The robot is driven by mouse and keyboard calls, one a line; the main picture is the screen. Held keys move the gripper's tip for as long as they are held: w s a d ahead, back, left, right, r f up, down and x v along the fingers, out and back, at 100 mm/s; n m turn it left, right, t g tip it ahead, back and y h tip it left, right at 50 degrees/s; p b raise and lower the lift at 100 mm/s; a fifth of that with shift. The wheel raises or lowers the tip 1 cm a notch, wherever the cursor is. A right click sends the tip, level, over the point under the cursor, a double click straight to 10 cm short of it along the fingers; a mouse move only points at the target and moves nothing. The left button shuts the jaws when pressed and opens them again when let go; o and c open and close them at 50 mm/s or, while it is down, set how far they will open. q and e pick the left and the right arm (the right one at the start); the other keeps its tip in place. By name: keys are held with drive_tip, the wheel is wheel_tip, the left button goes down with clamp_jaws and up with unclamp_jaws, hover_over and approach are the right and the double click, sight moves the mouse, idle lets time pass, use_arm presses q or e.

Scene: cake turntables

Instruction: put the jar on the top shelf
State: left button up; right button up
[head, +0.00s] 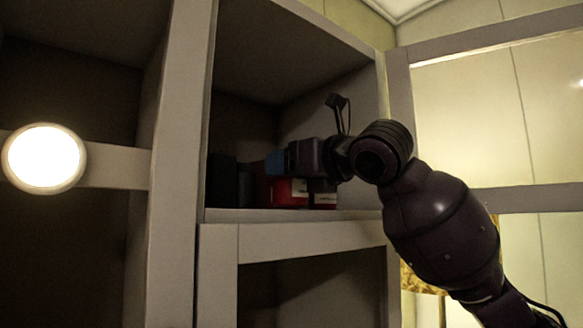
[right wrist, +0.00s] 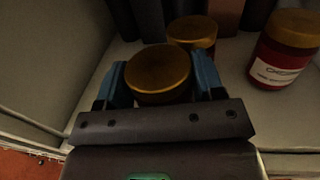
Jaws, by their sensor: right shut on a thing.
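My right gripper (head: 277,163) reaches from the right into an upper cabinet compartment in the head view. In the right wrist view its blue fingers (right wrist: 162,82) are closed on the sides of a jar with a gold lid (right wrist: 157,70). Most of that jar's body is hidden by the gripper, and I cannot tell whether its base touches the shelf. In the head view red jars with white labels show below the gripper (head: 288,192); I cannot tell which is the held one. The shelf board (head: 262,215) runs beneath them. My left gripper is not in view.
In the right wrist view a gold-lidded jar (right wrist: 193,33) stands behind the held one, and a red labelled jar (right wrist: 285,50) stands to the right. Dark items (head: 222,180) stand at the compartment's left. The cabinet's upright (head: 178,160) borders it on the left.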

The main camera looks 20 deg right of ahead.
drive_tip(key=shift+s+f, duration=0.1)
drive_tip(key=shift+f, duration=0.15)
drive_tip(key=o, duration=1)
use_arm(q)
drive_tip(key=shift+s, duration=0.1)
use_arm(e)
drive_tip(key=shift+r, duration=0.15)
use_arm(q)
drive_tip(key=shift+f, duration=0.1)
